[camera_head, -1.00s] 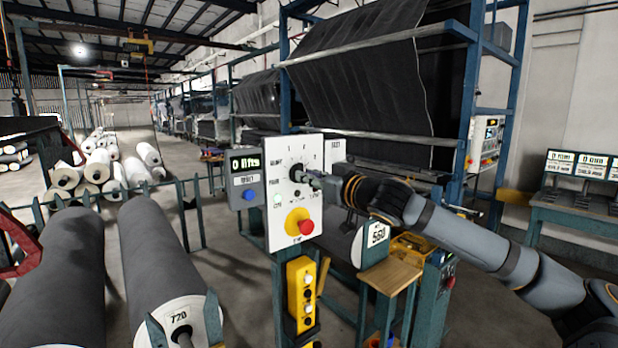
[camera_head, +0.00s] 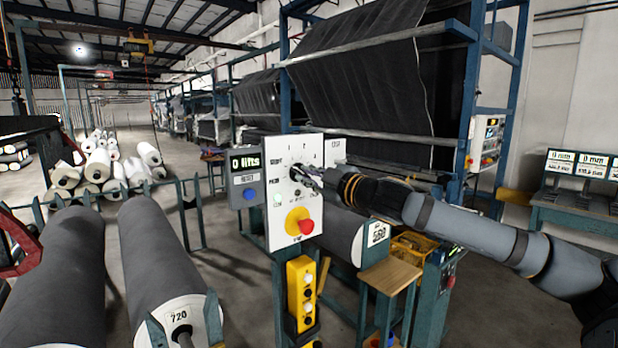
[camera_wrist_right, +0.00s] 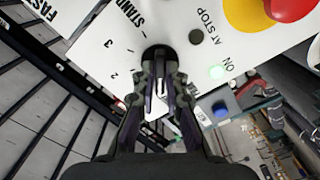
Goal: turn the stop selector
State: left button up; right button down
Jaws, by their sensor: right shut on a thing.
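The stop selector is a black knob (camera_wrist_right: 158,58) on a white control panel (camera_head: 283,222), with printed marks around it. My right gripper (camera_head: 311,180) reaches the panel from the right and covers most of the knob in the head view. In the right wrist view its fingers (camera_wrist_right: 160,92) are shut on the knob. The marks 2, 3, STAND, AT STOP and ON can be read near it. The knob's exact pointing is hidden by the fingers. My left gripper is not in view.
Below the knob is a red button (camera_head: 306,227) on a yellow plate. A grey box with a display (camera_head: 246,162) and a blue button adjoins the panel's left. A yellow push-button box (camera_head: 301,290) hangs below. Large grey rolls (camera_head: 155,255) lie at left; a wooden stand (camera_head: 390,276) is at right.

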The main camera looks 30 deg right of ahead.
jog(key=shift+n, duration=0.9)
jog(key=c, duration=1.4)
grip_release()
notch_tip(320, 180, up, 10)
